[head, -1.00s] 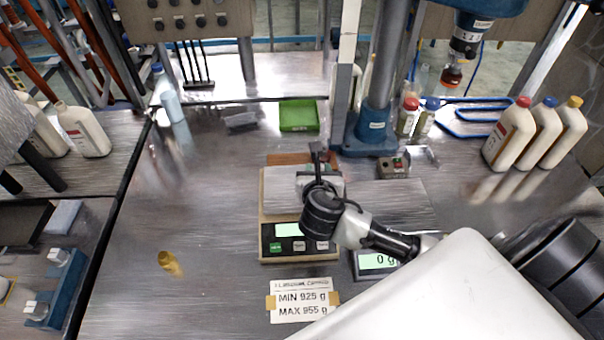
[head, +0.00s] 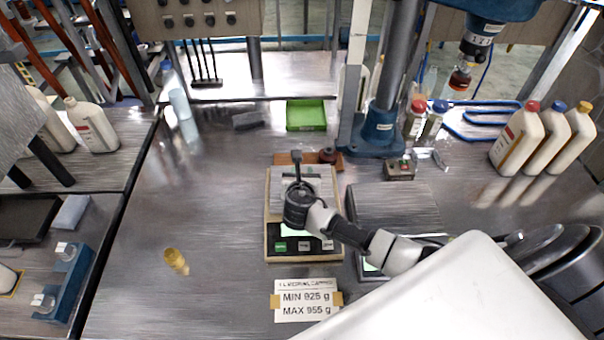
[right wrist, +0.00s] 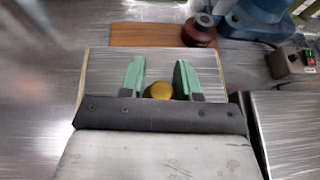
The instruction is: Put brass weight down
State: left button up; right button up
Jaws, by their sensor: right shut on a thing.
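My right gripper (right wrist: 158,80) has its green fingers around a round brass weight (right wrist: 158,90), seen in the right wrist view. In the head view the right gripper (head: 298,188) hangs over the plate of the near scale (head: 274,235), and its wrist hides the weight. I cannot tell whether the weight touches the scale's metal plate (right wrist: 105,65). A small brass-coloured piece (head: 176,261) is on the table to the left of the scale. My left gripper is not in view.
A wooden board (right wrist: 150,34) with a dark red knobbed piece (right wrist: 199,30) lies behind the scale. A second scale (head: 395,208) is to the right. A green tray (head: 306,115), a blue stand (head: 378,135) and bottles are farther back.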

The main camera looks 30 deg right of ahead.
jog(key=shift+f, duration=0.15)
jog(key=o, duration=1)
jog(key=shift+r, duration=0.3)
jog(key=v, duration=1.2)
jog(key=shift+a+f, duration=0.1)
jog(key=shift+f, duration=0.05)
